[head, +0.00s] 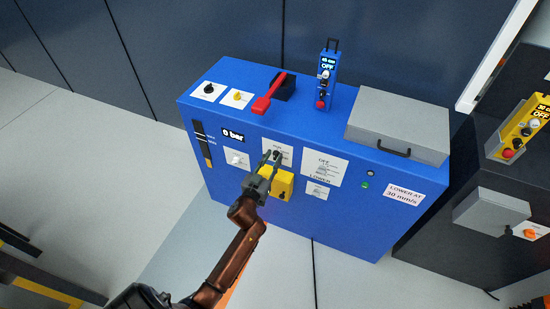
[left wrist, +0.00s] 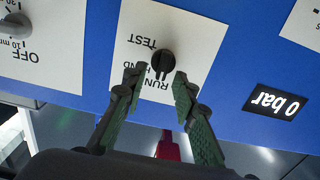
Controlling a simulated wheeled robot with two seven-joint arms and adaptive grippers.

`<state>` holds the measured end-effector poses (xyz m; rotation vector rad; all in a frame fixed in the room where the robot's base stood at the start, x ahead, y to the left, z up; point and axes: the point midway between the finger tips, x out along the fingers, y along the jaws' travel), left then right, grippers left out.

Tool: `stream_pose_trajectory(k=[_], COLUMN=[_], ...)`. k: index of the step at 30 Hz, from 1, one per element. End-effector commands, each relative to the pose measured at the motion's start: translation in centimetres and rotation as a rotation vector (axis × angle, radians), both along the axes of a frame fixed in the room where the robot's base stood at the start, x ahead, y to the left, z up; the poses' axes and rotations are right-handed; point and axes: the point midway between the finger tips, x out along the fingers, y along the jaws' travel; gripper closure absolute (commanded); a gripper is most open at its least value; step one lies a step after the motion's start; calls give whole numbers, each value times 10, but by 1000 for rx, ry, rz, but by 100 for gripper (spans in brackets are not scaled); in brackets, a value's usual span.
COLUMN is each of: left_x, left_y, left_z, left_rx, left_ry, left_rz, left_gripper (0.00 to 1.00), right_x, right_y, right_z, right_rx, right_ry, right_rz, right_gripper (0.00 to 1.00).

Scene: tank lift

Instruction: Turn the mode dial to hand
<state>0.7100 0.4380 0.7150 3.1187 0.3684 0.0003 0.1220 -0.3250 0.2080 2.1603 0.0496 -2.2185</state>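The mode dial is a black knob (left wrist: 163,62) on a white plate (left wrist: 150,25) lettered TEST, HAND and RUN, upside down in the left wrist view. In the head view the dial (head: 277,155) is on the front of the blue cabinet (head: 340,220), partly covered by my left gripper. My left gripper (left wrist: 157,77) is open, its two green-padded fingers apart with the tips close to the dial, one on each side. I cannot tell whether they touch it. The direction the dial points is unclear. My right gripper is not in view.
A yellow box (head: 282,184) sits just below the dial. A display (left wrist: 276,102) reads 0 bar. A red lever (head: 269,94), a blue control pendant (head: 327,75) and a grey case (head: 398,128) are on the cabinet top. A dark cabinet stands at right.

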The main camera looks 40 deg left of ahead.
Motion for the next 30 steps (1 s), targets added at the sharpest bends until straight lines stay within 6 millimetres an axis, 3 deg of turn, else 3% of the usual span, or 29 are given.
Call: stream_pose_trajectory(k=[11,23,30], left_x=[8,7,8], left_y=[2,2,1], left_z=[0,0,0], left_rx=[1,1,12], left_ry=[1,1,4], left_rz=[0,0,0], left_gripper=[74,100,100], right_x=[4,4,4], right_y=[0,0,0], right_z=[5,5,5], right_rx=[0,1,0], right_ry=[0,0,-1], right_rz=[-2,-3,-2], right_gripper=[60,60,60])
